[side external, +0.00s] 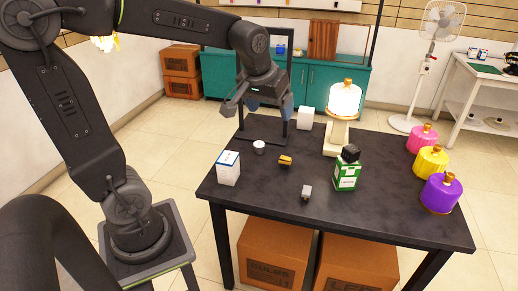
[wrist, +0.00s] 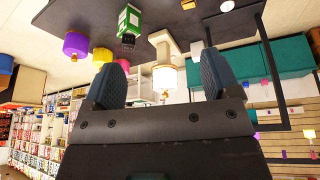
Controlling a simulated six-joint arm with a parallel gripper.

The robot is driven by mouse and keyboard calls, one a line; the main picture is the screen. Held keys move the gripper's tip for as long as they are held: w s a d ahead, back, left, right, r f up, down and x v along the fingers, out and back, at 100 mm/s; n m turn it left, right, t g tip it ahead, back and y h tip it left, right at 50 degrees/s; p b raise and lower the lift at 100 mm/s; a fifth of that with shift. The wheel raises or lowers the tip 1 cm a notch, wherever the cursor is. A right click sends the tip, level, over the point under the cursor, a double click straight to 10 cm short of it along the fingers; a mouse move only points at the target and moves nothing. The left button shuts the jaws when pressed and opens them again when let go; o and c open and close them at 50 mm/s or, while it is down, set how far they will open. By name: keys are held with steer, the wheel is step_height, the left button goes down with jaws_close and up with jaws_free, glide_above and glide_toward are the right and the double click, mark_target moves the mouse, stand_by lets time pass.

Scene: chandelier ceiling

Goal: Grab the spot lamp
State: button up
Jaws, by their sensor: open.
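Several small items lie on the dark table (side external: 240,192), and I cannot tell for sure which is the spot lamp. A small white-and-grey round piece (side external: 259,147) sits near the left edge, a small yellow-and-black piece (side external: 285,161) right of it, and a small grey piece (side external: 306,192) nearer the front. A black piece (side external: 350,153) sits on a green-and-white box (side external: 347,176). My gripper (side external: 260,104) is above the table's back left part, apart from these items. In the wrist view my gripper (wrist: 160,72) has its fingers wide apart with nothing between them.
A lit lamp (side external: 345,100) on a pale stand rises at the table's back. A black frame (side external: 241,116) stands left of it. White boxes (side external: 228,168) (side external: 305,118) stand nearby. Pink (side external: 422,138), yellow (side external: 431,160) and purple (side external: 441,192) shades line the right edge.

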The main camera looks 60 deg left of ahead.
steer(key=w+a+f+n+g, duration=0.1)
steer(key=w+a+f+n, duration=0.4)
steer(key=w+a, duration=0.45)
steer(key=n+g+y, duration=0.1)
steer(key=n+g, duration=0.1)
steer(key=n, duration=0.3)
glide_toward(259, 144)
steer(key=x, duration=0.5)
steer(key=shift+d+f, duration=0.15)
steer(key=shift+d, duration=0.1)
steer(key=shift+a+x, duration=0.2)
steer(key=shift+x, duration=2.8)
steer(key=c, duration=1)
steer(key=shift+c, duration=0.2)
